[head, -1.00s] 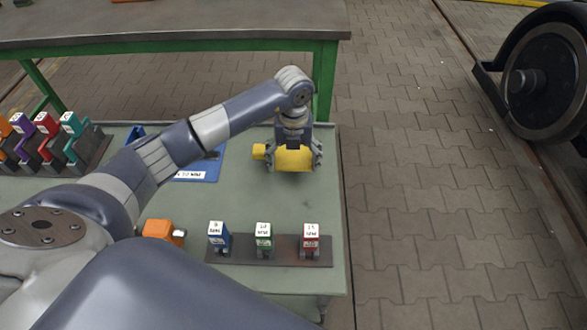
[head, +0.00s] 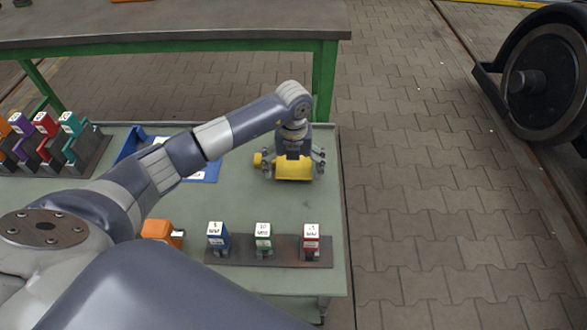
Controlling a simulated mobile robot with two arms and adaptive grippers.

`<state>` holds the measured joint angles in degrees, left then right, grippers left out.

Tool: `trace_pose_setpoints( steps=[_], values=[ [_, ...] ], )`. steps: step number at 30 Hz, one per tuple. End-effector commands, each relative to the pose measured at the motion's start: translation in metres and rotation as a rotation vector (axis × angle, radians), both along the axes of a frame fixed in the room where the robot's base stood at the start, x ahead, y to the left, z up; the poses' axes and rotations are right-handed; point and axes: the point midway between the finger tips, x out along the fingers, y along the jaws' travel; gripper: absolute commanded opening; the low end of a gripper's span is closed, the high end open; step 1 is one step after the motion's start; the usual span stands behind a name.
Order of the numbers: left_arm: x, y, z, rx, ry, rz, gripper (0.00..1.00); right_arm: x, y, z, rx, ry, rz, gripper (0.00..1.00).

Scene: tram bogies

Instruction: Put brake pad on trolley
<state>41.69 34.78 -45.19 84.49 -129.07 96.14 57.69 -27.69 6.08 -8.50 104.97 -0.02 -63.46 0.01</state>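A yellow block (head: 293,171), which looks like the brake pad, is at the back right of the grey-green trolley (head: 240,205). A small yellow piece (head: 257,159) shows just left of it. My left gripper (head: 293,163) is directly over the block, with a finger at each end of it. I cannot tell whether the fingers press on the block or stand just clear of it. The block appears at or close to the trolley top; its underside is hidden. My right gripper is not in view.
A dark rack (head: 283,251) with blue, green and red labelled blocks stands at the front. An orange item (head: 160,231) lies left of it, a blue tray (head: 208,171) behind my arm. Coloured holders (head: 45,135) stand far left. A green-framed bench (head: 180,32) is behind; a wheel (head: 543,78) at right.

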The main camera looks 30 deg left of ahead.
Motion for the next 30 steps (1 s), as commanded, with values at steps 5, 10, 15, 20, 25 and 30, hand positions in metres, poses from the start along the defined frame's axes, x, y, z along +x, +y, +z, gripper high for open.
trace_pose_setpoints(
  steps=[5, 10, 15, 20, 25, 30],
  values=[
    [0.000, 0.000, 0.000, 0.000, 0.000, 0.000, 1.00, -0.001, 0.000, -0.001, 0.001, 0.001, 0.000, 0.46],
    [0.000, 0.000, 0.003, 0.000, 0.000, 0.000, 1.00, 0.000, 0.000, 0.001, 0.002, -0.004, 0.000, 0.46],
    [0.001, 0.001, 0.034, 0.000, -0.005, -0.001, 1.00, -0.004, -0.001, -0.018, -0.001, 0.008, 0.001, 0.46],
    [0.001, 0.000, 0.071, 0.000, -0.004, -0.001, 1.00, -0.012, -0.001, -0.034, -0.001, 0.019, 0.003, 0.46],
    [0.001, 0.000, 0.102, 0.002, -0.004, 0.000, 1.00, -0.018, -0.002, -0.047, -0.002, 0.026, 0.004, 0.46],
    [0.000, 0.000, 0.119, 0.000, -0.001, 0.000, 1.00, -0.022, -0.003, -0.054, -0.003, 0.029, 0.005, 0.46]
  ],
)
